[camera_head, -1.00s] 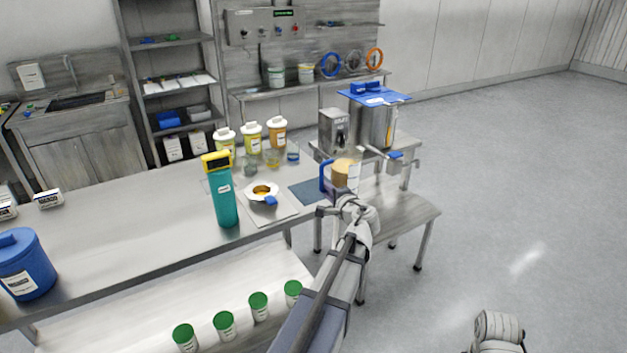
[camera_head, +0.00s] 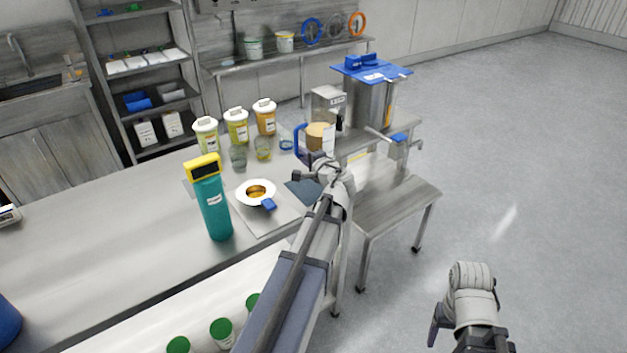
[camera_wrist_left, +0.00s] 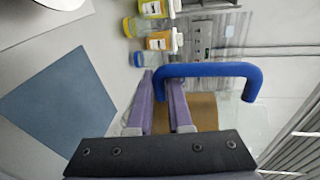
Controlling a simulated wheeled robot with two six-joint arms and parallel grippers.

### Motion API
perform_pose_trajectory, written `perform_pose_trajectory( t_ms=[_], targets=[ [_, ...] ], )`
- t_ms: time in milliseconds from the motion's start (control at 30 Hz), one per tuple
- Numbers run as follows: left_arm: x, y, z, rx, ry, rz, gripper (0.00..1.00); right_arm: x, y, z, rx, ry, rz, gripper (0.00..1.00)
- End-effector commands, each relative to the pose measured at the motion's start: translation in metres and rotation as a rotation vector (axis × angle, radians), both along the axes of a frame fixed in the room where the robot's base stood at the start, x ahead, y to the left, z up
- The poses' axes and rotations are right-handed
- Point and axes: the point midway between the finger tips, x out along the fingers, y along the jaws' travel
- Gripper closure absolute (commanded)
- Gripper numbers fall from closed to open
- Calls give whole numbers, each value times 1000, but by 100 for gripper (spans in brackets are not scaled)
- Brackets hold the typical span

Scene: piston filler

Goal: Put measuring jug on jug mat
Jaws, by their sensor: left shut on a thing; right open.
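The clear measuring jug (camera_head: 319,137) has a blue handle and brown contents. My left gripper (camera_head: 318,164) is shut on the jug and holds it up over the bench's right end. In the left wrist view the blue handle (camera_wrist_left: 210,69) crosses by my purple fingers (camera_wrist_left: 166,85); the exact contact is unclear. The blue-grey jug mat (camera_head: 304,192) lies flat and bare on the bench, partly hidden by my arm; it also shows at the left of the wrist view (camera_wrist_left: 58,112). My right gripper (camera_head: 470,338) is open and empty, low at the right, partly cut off.
A teal device with a yellow top (camera_head: 211,200) and a white dish (camera_head: 256,192) on a tray stand left of the mat. Several lidded jars (camera_head: 237,126) and small beakers stand behind. The steel filler with a blue lid (camera_head: 369,95) stands right of the jug.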

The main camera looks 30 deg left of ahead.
Motion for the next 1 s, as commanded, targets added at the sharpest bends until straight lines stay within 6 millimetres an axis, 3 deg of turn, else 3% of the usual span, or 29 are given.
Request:
perform_pose_trajectory(
  t_ms=[167, 500, 767, 1000],
  targets=[
    [0, 0, -14, 2, -1, -1, 100, 0, 0, -14, 0, 0, 0, 31],
    [0, 0, -60, 2, -1, 0, 100, 0, 0, -60, 0, 0, 1, 31],
    [0, 0, -62, 2, -1, 0, 100, 0, 0, -63, 0, 0, 1, 31],
    [0, 0, -83, 2, -1, 0, 100, 0, 0, -84, 0, 0, 1, 31]
  ],
)
